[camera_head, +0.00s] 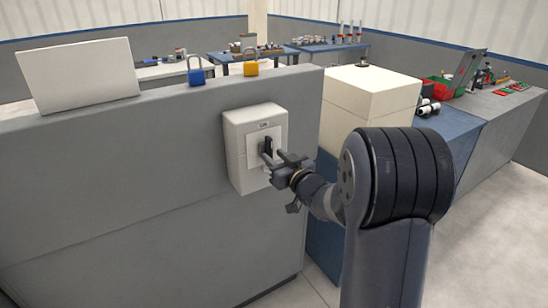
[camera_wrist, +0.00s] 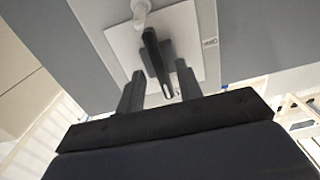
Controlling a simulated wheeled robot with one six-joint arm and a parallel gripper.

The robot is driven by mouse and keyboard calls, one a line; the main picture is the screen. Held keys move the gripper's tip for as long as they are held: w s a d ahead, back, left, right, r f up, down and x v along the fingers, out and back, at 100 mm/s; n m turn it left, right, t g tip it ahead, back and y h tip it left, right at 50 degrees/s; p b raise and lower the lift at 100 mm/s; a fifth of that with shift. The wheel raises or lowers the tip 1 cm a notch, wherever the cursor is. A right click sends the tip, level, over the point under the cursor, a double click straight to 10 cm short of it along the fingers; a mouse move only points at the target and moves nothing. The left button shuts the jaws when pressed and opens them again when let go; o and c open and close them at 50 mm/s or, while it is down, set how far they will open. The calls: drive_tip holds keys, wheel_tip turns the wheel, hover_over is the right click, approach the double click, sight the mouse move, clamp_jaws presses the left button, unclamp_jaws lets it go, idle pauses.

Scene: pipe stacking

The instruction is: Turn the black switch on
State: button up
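The black switch (camera_head: 267,146) is a lever on the front of a white box (camera_head: 240,158) fixed to a grey panel. In the wrist view the black switch (camera_wrist: 153,50) is long and dark, on a pale plate (camera_wrist: 118,40). My gripper (camera_head: 272,160) is right at the box front, by the lever. In the wrist view my gripper (camera_wrist: 160,72) has its two fingers apart, one on each side of the lever, with gaps visible. The lever's end shows between the fingers. Contact between fingers and lever cannot be told. The lever's base is partly hidden in the head view.
A blue padlock (camera_head: 195,72) and a yellow padlock (camera_head: 250,68) stand on the panel's top edge, beside a white board (camera_head: 78,75). A cream box (camera_head: 370,100) stands right of the panel. The panel face left of the switch box is clear.

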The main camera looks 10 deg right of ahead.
drive_tip(key=v, duration=0.9)
drive_tip(key=shift+s+b, duration=0.35)
drive_tip(key=shift+b, duration=0.1)
drive_tip(key=shift+w, duration=0.15)
drive_tip(key=p+x, duration=0.1)
drive_tip(key=x, duration=0.9)
drive_tip(key=shift+w, duration=0.25)
drive_tip(key=shift+s, duration=0.1)
